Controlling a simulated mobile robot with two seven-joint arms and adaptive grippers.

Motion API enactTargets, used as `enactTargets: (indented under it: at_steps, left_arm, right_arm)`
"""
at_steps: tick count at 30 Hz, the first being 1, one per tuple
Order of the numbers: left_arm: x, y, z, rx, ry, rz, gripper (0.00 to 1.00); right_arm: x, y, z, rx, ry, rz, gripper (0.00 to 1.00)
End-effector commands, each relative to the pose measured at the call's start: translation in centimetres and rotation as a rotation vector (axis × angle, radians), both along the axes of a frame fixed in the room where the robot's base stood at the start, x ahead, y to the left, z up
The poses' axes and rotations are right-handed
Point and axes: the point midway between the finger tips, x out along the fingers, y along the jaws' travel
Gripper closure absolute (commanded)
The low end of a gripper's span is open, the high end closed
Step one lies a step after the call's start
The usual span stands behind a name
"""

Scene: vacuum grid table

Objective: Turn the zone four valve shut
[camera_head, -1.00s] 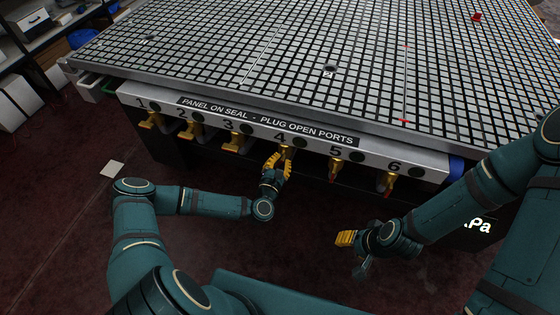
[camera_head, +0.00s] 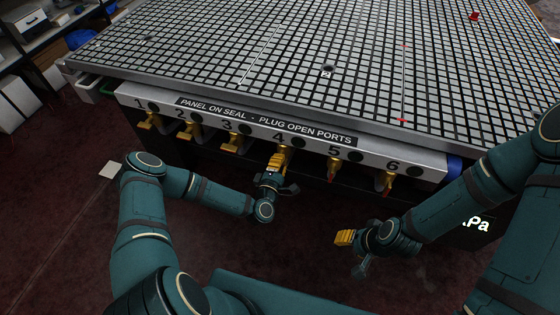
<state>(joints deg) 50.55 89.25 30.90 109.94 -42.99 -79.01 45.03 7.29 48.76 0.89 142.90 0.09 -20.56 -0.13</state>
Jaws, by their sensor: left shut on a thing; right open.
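The zone four valve (camera_head: 286,151) is a brass valve under the number 4 on the table's front panel. My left gripper (camera_head: 276,163) has yellow fingers and is shut on this valve's handle, which the fingers mostly hide. Its wrist hangs below, in front of the panel. My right gripper (camera_head: 345,238) is open and empty, low and to the right, well apart from the valves.
The other valves line the front panel (camera_head: 240,115). Valves 1 (camera_head: 147,122), 2 (camera_head: 187,131) and 3 (camera_head: 233,142) have handles turned sideways; valves 5 (camera_head: 332,170) and 6 (camera_head: 387,182) point downward. The gridded tabletop (camera_head: 300,60) overhangs them. Floor in front is clear.

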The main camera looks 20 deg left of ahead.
Motion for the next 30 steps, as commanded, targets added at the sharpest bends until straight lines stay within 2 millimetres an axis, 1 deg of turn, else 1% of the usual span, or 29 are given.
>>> enactTargets:
  at_steps: [6,12,27,28,29,30]
  left_arm:
    - [0.11,0.01,0.06,0.114,-0.007,0.000,1.00]
    - [0.13,0.00,0.05,0.167,-0.010,0.002,1.00]
    - [0.13,0.03,0.03,0.185,-0.010,0.002,1.00]
    - [0.13,0.03,0.03,0.185,-0.010,0.002,0.84]
    - [0.13,0.03,0.03,0.184,-0.010,0.002,0.74]
    - [0.12,0.03,0.02,0.184,-0.010,0.002,0.60]
  right_arm:
    - [-0.03,0.01,0.13,0.000,0.001,0.000,0.53]
    - [-0.05,0.01,0.17,0.000,0.001,0.000,0.53]
    - [-0.05,0.00,0.18,0.000,0.001,0.000,0.53]
    - [-0.04,0.00,0.18,0.000,0.001,0.000,0.53]
    - [-0.04,0.00,0.18,0.000,0.001,0.000,0.53]
    - [-0.04,0.00,0.18,0.000,0.001,0.000,0.53]
